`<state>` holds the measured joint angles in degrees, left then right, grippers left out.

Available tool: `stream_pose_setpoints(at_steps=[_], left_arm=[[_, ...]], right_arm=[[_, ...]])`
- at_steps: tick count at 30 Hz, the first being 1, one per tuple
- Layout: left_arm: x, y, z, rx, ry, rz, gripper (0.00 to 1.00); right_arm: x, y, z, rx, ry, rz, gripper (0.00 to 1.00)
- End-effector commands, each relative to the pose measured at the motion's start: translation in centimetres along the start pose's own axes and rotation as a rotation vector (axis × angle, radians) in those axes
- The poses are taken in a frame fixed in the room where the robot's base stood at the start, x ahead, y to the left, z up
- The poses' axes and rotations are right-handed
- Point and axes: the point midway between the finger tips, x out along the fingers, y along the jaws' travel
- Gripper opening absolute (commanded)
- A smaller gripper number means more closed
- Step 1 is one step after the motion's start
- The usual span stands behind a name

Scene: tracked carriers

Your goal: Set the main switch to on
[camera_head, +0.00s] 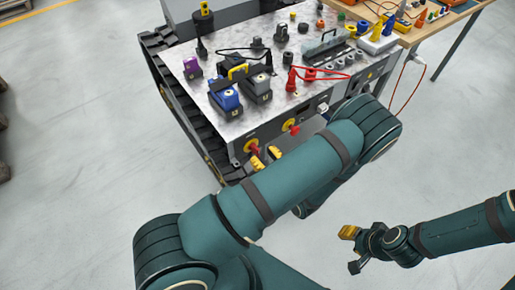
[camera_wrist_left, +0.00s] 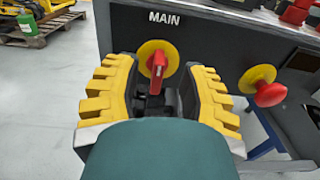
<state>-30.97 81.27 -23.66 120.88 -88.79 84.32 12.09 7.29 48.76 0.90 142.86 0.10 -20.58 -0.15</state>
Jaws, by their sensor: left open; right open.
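The main switch (camera_wrist_left: 157,68) is a red handle on a yellow disc, under the label "MAIN" on the dark side panel of the tracked carrier. In the left wrist view its handle stands nearly upright, leaning slightly. It also shows in the head view (camera_head: 251,146). My left gripper (camera_head: 265,158) is open, with its yellow fingers on either side of the handle in the left wrist view; I see no clear contact. The handle's lower end is near the dark gripper parts. My right gripper (camera_head: 351,249) is open and empty, away from the carrier above the floor.
A second red knob on a yellow disc (camera_wrist_left: 268,88) sits right of the main switch. The carrier's metal top (camera_head: 205,70) bears blue and black blocks, a red cable and several small parts. A wooden table (camera_head: 430,30) stands at the back right.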

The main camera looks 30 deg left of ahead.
Motion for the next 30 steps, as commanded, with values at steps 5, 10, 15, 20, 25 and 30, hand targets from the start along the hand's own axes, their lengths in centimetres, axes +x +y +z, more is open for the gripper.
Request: stream_pose_setpoints(at_steps=[5,10,15,20,25,30], left_arm=[[2.3,0.0,0.0,-0.001,0.000,0.001,0.41],[3.3,0.0,0.0,-0.001,0.000,0.001,0.41],[3.4,0.0,0.0,-0.001,0.001,0.000,0.41],[3.4,0.0,0.0,-0.001,0.000,0.000,0.30],[3.3,0.0,0.0,-0.001,0.000,0.000,0.00],[3.4,0.0,0.0,-0.001,0.000,0.001,0.00]], right_arm=[[0.0,0.0,0.0,0.000,0.000,0.000,0.40],[0.0,0.0,0.0,0.000,0.000,0.000,0.40],[0.0,0.0,0.0,0.000,0.000,0.000,0.40],[0.0,0.0,0.0,0.000,0.000,0.000,0.40],[0.0,0.0,0.0,0.000,0.000,0.000,0.40],[0.0,0.0,0.0,0.000,0.000,0.000,0.40]])
